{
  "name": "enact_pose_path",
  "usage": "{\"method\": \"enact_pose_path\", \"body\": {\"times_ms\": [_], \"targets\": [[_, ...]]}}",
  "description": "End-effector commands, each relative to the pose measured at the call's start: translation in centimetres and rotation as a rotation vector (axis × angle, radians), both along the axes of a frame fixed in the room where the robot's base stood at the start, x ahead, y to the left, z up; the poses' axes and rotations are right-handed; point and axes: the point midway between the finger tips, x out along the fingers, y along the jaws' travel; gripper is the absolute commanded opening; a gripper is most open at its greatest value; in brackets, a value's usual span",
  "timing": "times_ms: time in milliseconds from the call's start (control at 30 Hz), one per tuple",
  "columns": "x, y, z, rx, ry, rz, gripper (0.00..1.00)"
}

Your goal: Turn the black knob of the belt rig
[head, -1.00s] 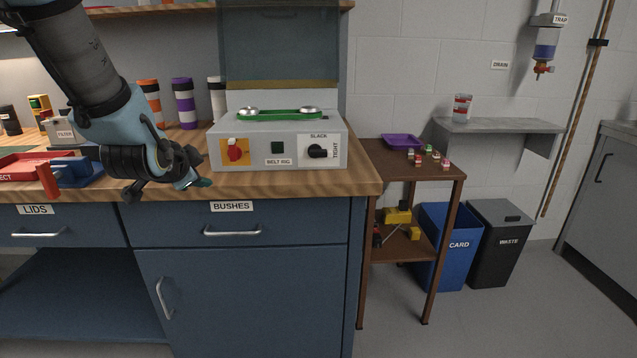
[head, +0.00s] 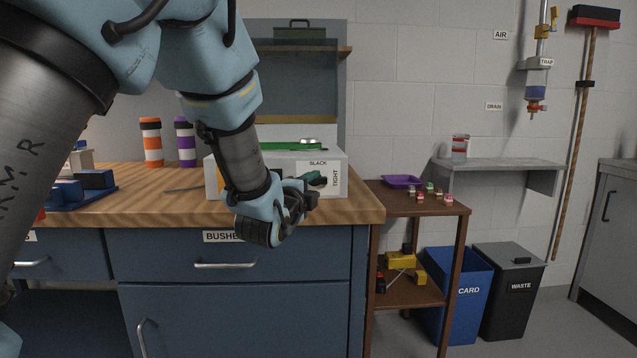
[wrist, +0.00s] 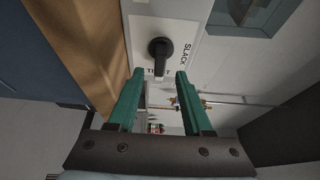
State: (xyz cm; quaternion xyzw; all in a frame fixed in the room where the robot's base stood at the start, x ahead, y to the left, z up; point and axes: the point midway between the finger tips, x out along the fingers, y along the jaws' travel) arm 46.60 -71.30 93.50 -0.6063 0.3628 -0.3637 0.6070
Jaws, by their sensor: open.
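The belt rig (head: 338,163) is a light grey box near the right end of the wooden bench, its front partly hidden by my arm. The black knob (wrist: 160,48) is plain in the wrist view on the rig's white panel. Its bar runs downward there, over the partly covered word TIGHT; SLACK is to its right. In the head view my gripper hides the knob at least in part. My gripper (head: 314,178) is in front of the rig's right side. In the wrist view its green fingers (wrist: 157,78) are open and empty, their tips just below the knob, one to each side.
The wooden bench top (head: 365,208) ends just right of the rig. A brown side table (head: 440,204) with a purple tray (head: 401,181) stands beyond it. Orange and purple striped containers stand left of the rig. Blue and black bins are on the floor at right.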

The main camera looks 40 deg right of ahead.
Motion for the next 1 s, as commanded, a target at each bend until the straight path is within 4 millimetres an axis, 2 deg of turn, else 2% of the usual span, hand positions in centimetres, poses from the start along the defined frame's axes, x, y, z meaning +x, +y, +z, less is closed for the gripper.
{"method": "enact_pose_path", "body": {"times_ms": [100,300,633,1000], "targets": [[1.0,-1.7,0.0,0.0,-0.001,0.001,0.5],[1.8,-3.2,0.0,0.0,0.001,0.001,0.5],[1.9,-3.4,0.0,0.0,0.002,0.001,0.5],[1.9,-3.4,0.0,-0.001,0.002,0.001,0.08]]}}
